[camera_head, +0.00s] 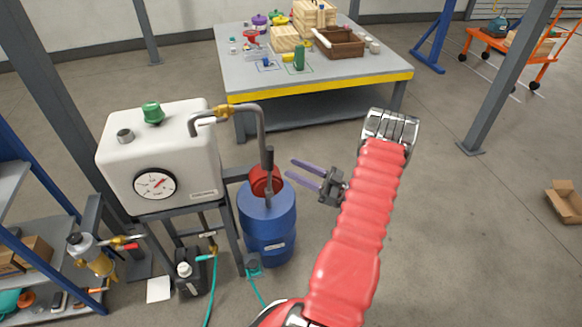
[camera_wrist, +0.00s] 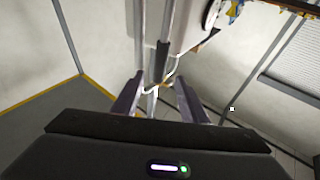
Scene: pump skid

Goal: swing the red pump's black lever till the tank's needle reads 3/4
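The white tank (camera_head: 165,150) stands on a frame at the left, with a round gauge (camera_head: 154,185) on its front. Its red needle seems to point up and right; the marks are too small to read surely. The red pump (camera_head: 262,182) sits on top of the blue drum (camera_head: 268,222). Its black lever (camera_head: 267,158) stands about upright. My gripper (camera_head: 289,171) is open, its purple fingers pointing left toward the lever, seemingly just short of it. In the wrist view, the dark lever grip (camera_wrist: 162,58) shows ahead, between the open fingers (camera_wrist: 158,100).
A curved metal pipe (camera_head: 261,122) runs from the tank down to the pump, close by the lever. A workbench (camera_head: 310,75) with several objects stands behind. Steel posts (camera_head: 505,75) stand to the right. The floor right of my arm is mostly clear.

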